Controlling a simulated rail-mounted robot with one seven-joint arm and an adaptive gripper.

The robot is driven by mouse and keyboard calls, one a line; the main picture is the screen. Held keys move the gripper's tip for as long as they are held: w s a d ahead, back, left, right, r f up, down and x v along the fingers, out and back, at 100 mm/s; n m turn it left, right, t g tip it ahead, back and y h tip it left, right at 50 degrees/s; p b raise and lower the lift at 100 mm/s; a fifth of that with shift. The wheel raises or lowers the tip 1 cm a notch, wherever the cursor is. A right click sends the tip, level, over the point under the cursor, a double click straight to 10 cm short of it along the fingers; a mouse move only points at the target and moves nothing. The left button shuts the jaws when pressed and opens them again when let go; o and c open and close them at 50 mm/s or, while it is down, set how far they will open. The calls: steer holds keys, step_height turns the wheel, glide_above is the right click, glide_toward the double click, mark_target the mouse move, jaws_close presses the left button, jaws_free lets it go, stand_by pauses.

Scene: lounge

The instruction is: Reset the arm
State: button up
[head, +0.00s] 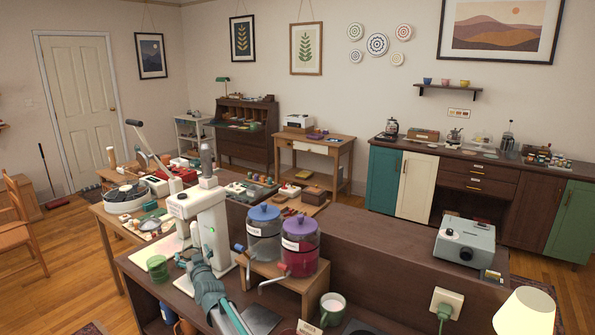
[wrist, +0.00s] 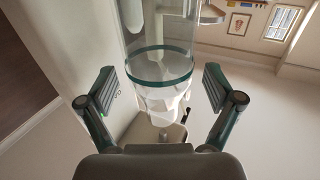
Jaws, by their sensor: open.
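In the wrist view my gripper (wrist: 160,88) is open, with its two teal-and-grey fingers spread wide. A clear cylinder (wrist: 160,70) with a teal band and white contents below it shows between and beyond the fingers. No finger visibly touches it. In the head view a white upright machine (head: 186,207) with a green light stands on the near dark counter. A teal-grey arm part, which looks like mine, is low in front of this machine; the fingertips cannot be made out there.
Two lidded jars, blue (head: 264,235) and purple (head: 299,246), stand on a wooden stand just right of the machine. A green cup (head: 157,268) is to its left. A mug (head: 333,309), grey box (head: 468,242) and lamp (head: 525,312) are further right.

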steer(key=shift+x, duration=1)
steer(key=shift+s+r, duration=0.4)
steer(key=shift+r, duration=0.2)
steer(key=shift+f, duration=0.1)
